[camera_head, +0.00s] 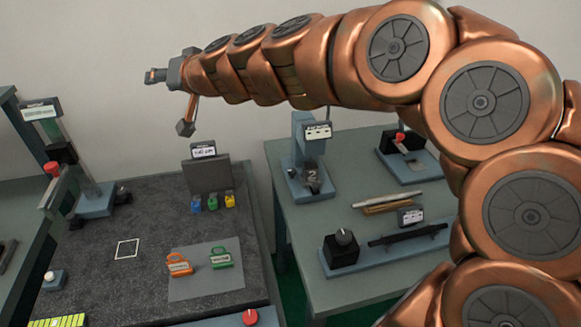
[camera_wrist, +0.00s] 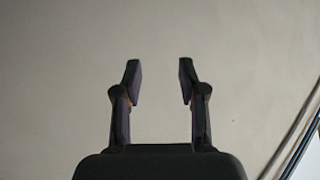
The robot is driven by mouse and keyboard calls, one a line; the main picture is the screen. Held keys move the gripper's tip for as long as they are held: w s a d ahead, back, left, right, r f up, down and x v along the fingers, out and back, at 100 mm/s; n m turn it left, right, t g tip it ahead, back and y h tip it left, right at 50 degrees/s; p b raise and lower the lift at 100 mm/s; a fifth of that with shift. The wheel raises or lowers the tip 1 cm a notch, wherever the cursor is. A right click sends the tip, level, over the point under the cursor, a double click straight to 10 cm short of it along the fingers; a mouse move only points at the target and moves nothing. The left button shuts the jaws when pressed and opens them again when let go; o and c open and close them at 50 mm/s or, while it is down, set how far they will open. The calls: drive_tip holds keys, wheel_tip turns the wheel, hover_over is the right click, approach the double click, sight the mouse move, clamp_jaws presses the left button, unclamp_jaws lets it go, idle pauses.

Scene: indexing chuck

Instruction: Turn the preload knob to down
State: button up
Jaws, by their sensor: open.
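A black box with a round, grey-topped knob (camera_head: 344,237) stands at the left end of a blue base on the right table. It may be the preload knob; its label is too small to read, and its pointer direction cannot be told. My gripper (camera_head: 151,76) is high at the upper left in the head view, far from this knob and in front of the wall. In the wrist view my gripper (camera_wrist: 160,72) has two dark fingers spread apart with only bare wall between them. The knob is not in the wrist view.
A blue fixture with a numbered block (camera_head: 312,178) stands behind the knob. A dark bar (camera_head: 408,234) lies right of it. The left bench holds padlocks (camera_head: 220,258), a grey panel (camera_head: 207,177) and a column stand (camera_head: 95,199). A gap separates the tables. My arm hides the right side.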

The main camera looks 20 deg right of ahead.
drive_tip(key=w+d+m+t+h, duration=0.2)
drive_tip(key=w+d+m+h, duration=0.5)
drive_tip(key=w+d, duration=0.5)
drive_tip(key=m+g+h+p, duration=0.2)
drive_tip(key=m+g+h, duration=0.25)
drive_tip(key=g, duration=0.85)
approach(292, 170)
drive_tip(key=f, duration=0.1)
drive_tip(key=shift+m+y, duration=0.25)
drive_tip(key=shift+m, duration=0.2)
drive_tip(key=shift+d+p+x, duration=0.15)
drive_tip(key=shift+p+x, duration=0.25)
drive_tip(key=shift+x, duration=1.5)
drive_tip(key=shift+d+p+x, duration=0.1)
drive_tip(key=shift+p+x, duration=0.25)
drive_tip(key=shift+x, duration=1.55)
drive_tip(key=shift+r, duration=0.1)
clamp_jaws()
